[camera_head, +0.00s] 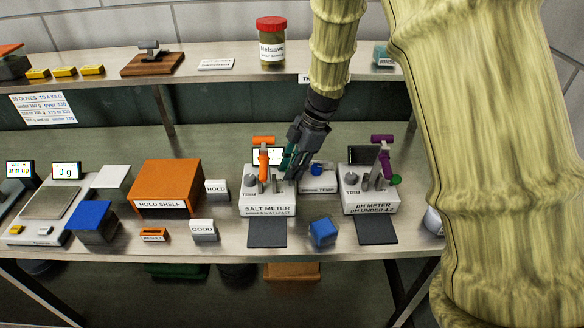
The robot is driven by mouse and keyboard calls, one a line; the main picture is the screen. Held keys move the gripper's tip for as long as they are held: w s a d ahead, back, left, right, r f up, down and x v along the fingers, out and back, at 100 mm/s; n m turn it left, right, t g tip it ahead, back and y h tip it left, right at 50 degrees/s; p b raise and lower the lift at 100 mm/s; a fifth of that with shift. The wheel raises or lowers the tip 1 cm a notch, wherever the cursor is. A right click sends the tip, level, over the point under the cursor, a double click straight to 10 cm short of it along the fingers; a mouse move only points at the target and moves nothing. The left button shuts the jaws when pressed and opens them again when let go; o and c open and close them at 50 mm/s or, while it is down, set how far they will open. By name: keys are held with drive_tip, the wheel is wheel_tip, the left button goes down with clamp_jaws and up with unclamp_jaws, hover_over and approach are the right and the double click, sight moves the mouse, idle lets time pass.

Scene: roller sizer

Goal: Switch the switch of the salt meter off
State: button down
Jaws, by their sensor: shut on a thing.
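The salt meter (267,203) is a pale box labelled SALT METER on the bench, with an orange handled probe (263,158) standing on it and a small lit screen behind. A TRIM knob (250,181) is on its top left. My gripper (290,174) reaches down from above to the right part of the meter's top. Its dark fingers are shut at the small switch there. They hide most of the switch, so I cannot tell which way it is set.
The pH meter (371,205) with a purple-handled probe stands to the right. A blue cube (322,233) lies in front, between the meters' dark mats. The orange hold shelf (167,184) and a GOOD block (203,230) are to the left. An upper shelf holds a red-lidded jar (271,45).

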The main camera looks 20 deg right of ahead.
drive_tip(key=shift+s, duration=0.1)
drive_tip(key=t+b, duration=0.1)
drive_tip(key=b, duration=0.1)
drive_tip(key=s+t+b, duration=0.1)
drive_tip(key=t+b, duration=0.1)
drive_tip(key=shift+s+a+f+n+h, duration=0.1)
drive_tip(key=shift+s+a+n+h, duration=0.1)
drive_tip(key=shift+n+h, duration=0.15)
drive_tip(key=t+b, duration=0.1)
drive_tip(key=b, duration=0.2)
drive_tip(key=s+t+b, duration=0.1)
drive_tip(key=b, duration=0.2)
drive_tip(key=t+h+b, duration=0.1)
drive_tip(key=b, duration=0.2)
drive_tip(key=shift+s+a+f+n, duration=0.1)
drive_tip(key=shift+s+a+n, duration=0.1)
drive_tip(key=shift+s+n, duration=0.05)
drive_tip(key=t+b, duration=0.1)
drive_tip(key=b, duration=0.1)
drive_tip(key=shift+s+a+b, duration=0.1)
drive_tip(key=shift+s+b, duration=0.1)
drive_tip(key=shift+b, duration=0.1)
drive_tip(key=shift+s+r+t+b, duration=0.2)
drive_tip(key=shift+t+b, duration=0.1)
drive_tip(key=shift+b, duration=0.5)
